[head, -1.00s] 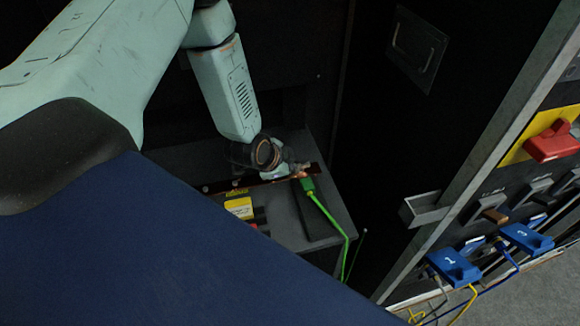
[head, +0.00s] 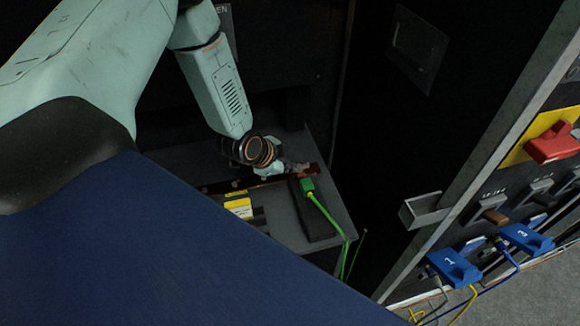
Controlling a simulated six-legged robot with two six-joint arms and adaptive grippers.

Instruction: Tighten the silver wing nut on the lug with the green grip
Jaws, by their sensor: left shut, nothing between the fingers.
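The lug with the green grip (head: 307,186) lies at the right end of a copper-coloured bar (head: 315,171) on a grey shelf. A green cable (head: 329,217) runs from the grip down over the shelf's front edge. My left gripper (head: 296,168) is shut and empty, just behind the green grip and close to the bar. I cannot tell whether its tips touch anything. The silver wing nut cannot be made out; it is too small or hidden by the gripper. My right gripper is not in view.
A yellow label (head: 240,207) is on the shelf (head: 180,157) to the left. A dark cabinet wall stands close on the right. Further right are a small metal bracket (head: 421,209), blue numbered plugs (head: 455,267) with cables and a red handle (head: 553,143).

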